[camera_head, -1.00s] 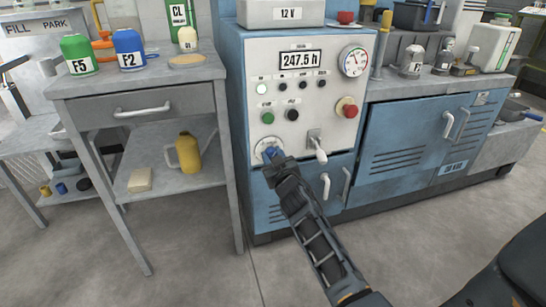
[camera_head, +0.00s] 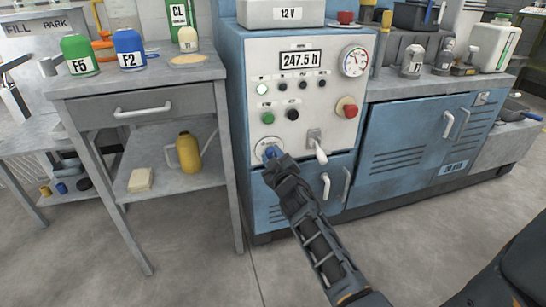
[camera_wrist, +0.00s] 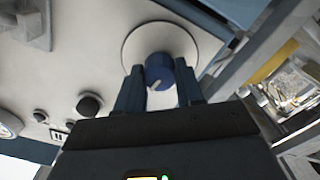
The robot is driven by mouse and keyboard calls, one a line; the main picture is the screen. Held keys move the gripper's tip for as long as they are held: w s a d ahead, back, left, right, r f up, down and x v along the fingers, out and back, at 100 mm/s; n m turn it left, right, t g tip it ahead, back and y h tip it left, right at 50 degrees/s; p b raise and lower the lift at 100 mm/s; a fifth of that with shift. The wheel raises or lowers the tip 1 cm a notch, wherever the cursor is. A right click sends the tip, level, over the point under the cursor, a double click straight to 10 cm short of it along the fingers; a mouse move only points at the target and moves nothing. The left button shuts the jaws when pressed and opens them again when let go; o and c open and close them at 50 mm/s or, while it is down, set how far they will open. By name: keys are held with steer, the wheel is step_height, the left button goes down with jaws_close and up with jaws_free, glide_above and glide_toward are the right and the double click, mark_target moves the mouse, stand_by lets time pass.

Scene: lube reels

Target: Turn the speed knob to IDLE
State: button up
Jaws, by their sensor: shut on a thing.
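The speed knob (camera_head: 271,152) is a small blue knob on a round pale dial plate (camera_head: 262,146), low on the left of the blue cabinet's control panel. In the wrist view the knob (camera_wrist: 160,70) shows a pale pointer mark near its lower edge, and the dial plate (camera_wrist: 137,45) surrounds it. My gripper (camera_head: 274,160) reaches the knob from the front. Its two dark blue fingers (camera_wrist: 160,88) stand on either side of the knob, shut on it. The dial's lettering is too small to read, so the setting is unclear.
A lever switch (camera_head: 316,147) projects just right of the knob. A red button (camera_head: 347,108), a green button (camera_head: 267,118) and a gauge (camera_head: 354,61) are higher on the panel. A grey side table (camera_head: 200,75) stands close on the left. Cabinet door handles are below.

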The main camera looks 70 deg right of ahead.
steer(key=n, duration=0.3)
steer(key=shift+n, duration=0.3)
steer(key=shift+w+a+f+n, duration=0.1)
steer(key=shift+n, duration=1.9)
steer(key=o, duration=1)
steer(key=shift+o, duration=0.2)
steer(key=b+v, duration=0.1)
steer(key=v, duration=0.7)
